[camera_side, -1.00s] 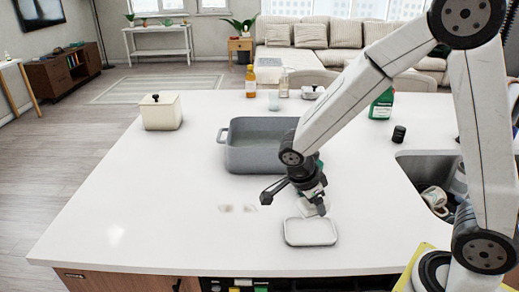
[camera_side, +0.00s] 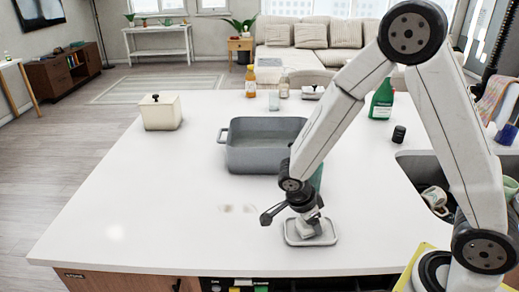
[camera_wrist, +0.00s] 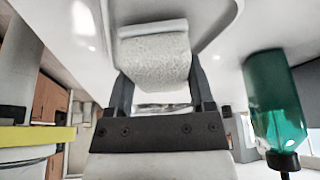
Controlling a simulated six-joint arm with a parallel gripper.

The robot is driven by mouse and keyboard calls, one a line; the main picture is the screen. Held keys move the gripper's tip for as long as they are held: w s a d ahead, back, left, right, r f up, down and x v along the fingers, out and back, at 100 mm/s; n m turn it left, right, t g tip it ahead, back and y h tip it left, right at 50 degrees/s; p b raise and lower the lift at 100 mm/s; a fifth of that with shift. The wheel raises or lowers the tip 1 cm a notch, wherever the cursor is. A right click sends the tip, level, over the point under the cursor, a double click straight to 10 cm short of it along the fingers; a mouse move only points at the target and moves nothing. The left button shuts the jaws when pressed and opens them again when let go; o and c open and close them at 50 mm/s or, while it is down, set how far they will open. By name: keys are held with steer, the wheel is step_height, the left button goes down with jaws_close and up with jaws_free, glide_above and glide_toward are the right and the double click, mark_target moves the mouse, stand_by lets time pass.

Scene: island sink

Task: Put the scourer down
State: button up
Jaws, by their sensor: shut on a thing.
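The scourer is a pale speckled block with a lighter strip along one edge (camera_wrist: 155,60). In the wrist view it sits between the two dark fingers of my gripper (camera_wrist: 157,78), which is shut on it. In the side view my gripper (camera_side: 306,217) points down over a shallow pale tray with a raised rim (camera_side: 290,240) near the counter's front. The scourer is low, within the tray's outline. I cannot tell if it touches the tray floor. My gripper hides part of the tray.
A grey basin (camera_side: 250,158) stands just behind the tray. A teal bottle (camera_wrist: 272,100) is close by, partly behind my arm in the side view (camera_side: 317,177). The sink (camera_side: 415,168) with a mug is at right. Two brownish marks (camera_side: 238,208) lie left. The front-left counter is clear.

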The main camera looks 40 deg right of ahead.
steer(key=shift+f, duration=0.3)
steer(key=shift+f, duration=0.1)
steer(key=o, duration=1.1)
steer(key=v, duration=1.2)
steer(key=shift+s, duration=0.1)
